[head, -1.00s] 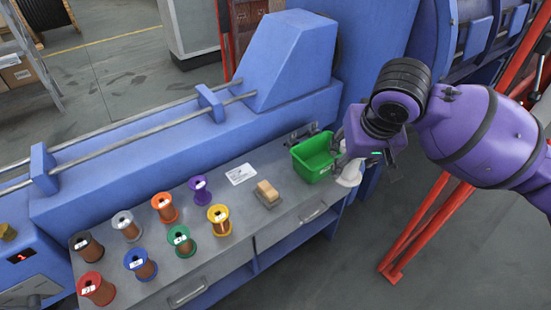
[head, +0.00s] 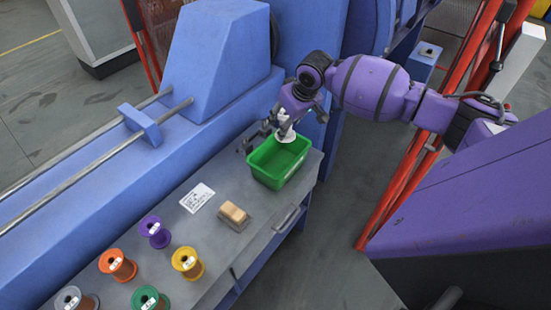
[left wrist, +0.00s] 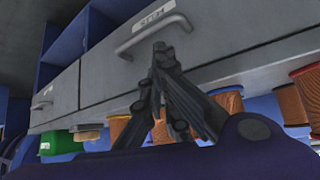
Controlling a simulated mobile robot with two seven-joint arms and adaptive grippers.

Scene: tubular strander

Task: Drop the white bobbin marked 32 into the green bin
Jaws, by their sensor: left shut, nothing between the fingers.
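The white bobbin (head: 286,138) hangs under my right gripper (head: 284,122) in the head view, over the far part of the green bin (head: 264,176). My right gripper appears shut on the bobbin; its fingers are small and partly hidden. No number is readable on the bobbin. The visible bin interior looks empty. The green bin also shows at the lower left of the left wrist view (left wrist: 60,143). My left gripper (left wrist: 160,48) is shut and empty in front of a grey drawer in that view. It is outside the head view.
Orange (head: 118,264), purple (head: 155,232), yellow (head: 187,263), grey (head: 72,299) and green (head: 148,299) bobbins stand on the grey bench. A white card (head: 197,197) and a tan block (head: 233,215) lie between them and the bin. A drawer handle (left wrist: 150,36) is close to my left gripper.

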